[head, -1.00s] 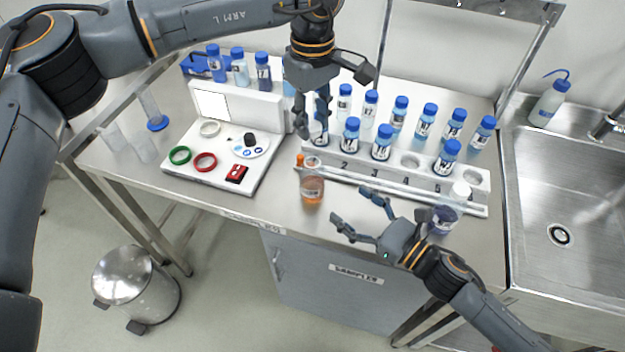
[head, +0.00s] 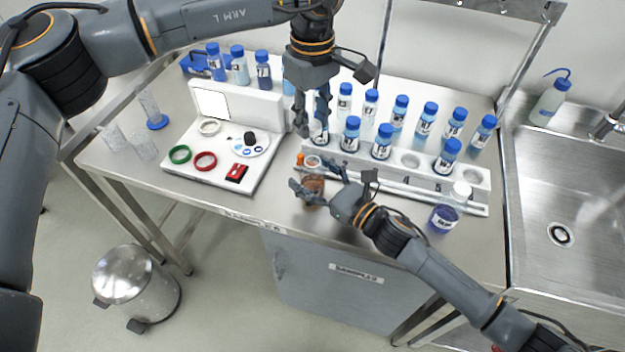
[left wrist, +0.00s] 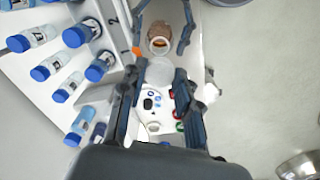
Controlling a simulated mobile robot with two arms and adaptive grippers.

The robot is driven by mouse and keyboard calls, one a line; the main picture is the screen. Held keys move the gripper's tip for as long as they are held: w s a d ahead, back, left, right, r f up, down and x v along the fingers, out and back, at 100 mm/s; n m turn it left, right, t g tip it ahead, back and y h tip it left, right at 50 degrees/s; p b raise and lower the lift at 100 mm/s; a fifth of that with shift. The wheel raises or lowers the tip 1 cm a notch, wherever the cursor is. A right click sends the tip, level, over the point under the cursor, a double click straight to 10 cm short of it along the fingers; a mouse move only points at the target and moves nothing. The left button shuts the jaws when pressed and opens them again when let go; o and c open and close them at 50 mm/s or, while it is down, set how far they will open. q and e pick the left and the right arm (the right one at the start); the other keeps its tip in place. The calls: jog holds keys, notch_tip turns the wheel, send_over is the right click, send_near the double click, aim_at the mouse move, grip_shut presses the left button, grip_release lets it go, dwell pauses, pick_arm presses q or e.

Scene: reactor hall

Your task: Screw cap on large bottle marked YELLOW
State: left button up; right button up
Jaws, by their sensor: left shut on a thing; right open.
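The large open bottle (head: 314,191) with orange-brown liquid stands at the bench front, below the rack's left end. Its marking is not legible. Its open mouth shows in the left wrist view (left wrist: 160,43). My right gripper (head: 312,182) is open, with its fingers on either side of this bottle; contact is unclear. My left gripper (head: 314,132) is higher and behind the bottle, pointing down. In the left wrist view its fingers are shut on a pale round thing (left wrist: 159,72), apparently the cap. In the head view that thing is hard to make out.
A numbered white rack (head: 420,180) with several blue-capped vials stands behind. A white-capped bottle of purple liquid (head: 443,218) stands right of my right forearm. A white board (head: 215,165) with rings lies left. A sink (head: 565,200) is at the right.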

jog(key=shift+c, duration=0.5)
grip_shut()
pick_arm(q)
jog(key=shift+f, duration=2.5)
jog(key=shift+f, duration=0.9)
jog(key=shift+f, duration=0.55)
